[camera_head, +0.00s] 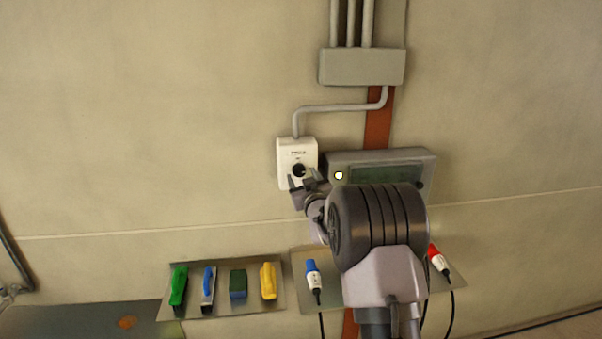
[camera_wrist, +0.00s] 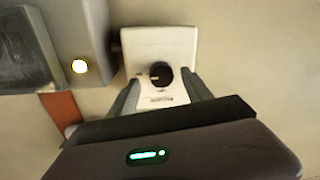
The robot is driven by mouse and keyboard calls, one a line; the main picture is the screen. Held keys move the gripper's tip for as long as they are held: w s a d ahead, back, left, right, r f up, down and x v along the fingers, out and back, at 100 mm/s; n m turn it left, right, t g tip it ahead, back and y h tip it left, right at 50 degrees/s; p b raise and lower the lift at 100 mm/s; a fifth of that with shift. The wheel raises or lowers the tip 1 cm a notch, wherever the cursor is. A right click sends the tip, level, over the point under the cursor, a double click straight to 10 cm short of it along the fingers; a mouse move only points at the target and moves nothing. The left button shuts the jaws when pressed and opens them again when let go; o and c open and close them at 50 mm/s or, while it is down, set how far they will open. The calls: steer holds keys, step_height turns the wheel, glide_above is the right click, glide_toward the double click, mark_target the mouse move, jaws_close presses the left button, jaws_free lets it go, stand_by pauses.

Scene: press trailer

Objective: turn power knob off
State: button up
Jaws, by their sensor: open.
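The power knob (camera_head: 299,170) is a round black dial on a white switch box (camera_head: 284,152) fixed to the wall. In the wrist view the knob (camera_wrist: 161,74) shows a pale pointer mark on its left side, and the white box (camera_wrist: 125,45) surrounds it. My gripper (camera_head: 302,181) is at the lower part of the box, in front of it. In the wrist view my gripper (camera_wrist: 163,95) is open, with one finger on each side of the knob's lower area. Contact with the knob cannot be told.
A grey panel with a dark screen (camera_head: 385,174) and a lit round button (camera_head: 339,175) sits right of the box. A conduit (camera_head: 340,107) runs above it. Below are a tray (camera_head: 190,314) of coloured tools and blue (camera_head: 313,275) and red (camera_head: 437,258) connectors. The wall left of the box is bare.

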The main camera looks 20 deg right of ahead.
steer(key=shift+x, duration=0.85)
steer(key=shift+a, duration=0.1)
jaws_close()
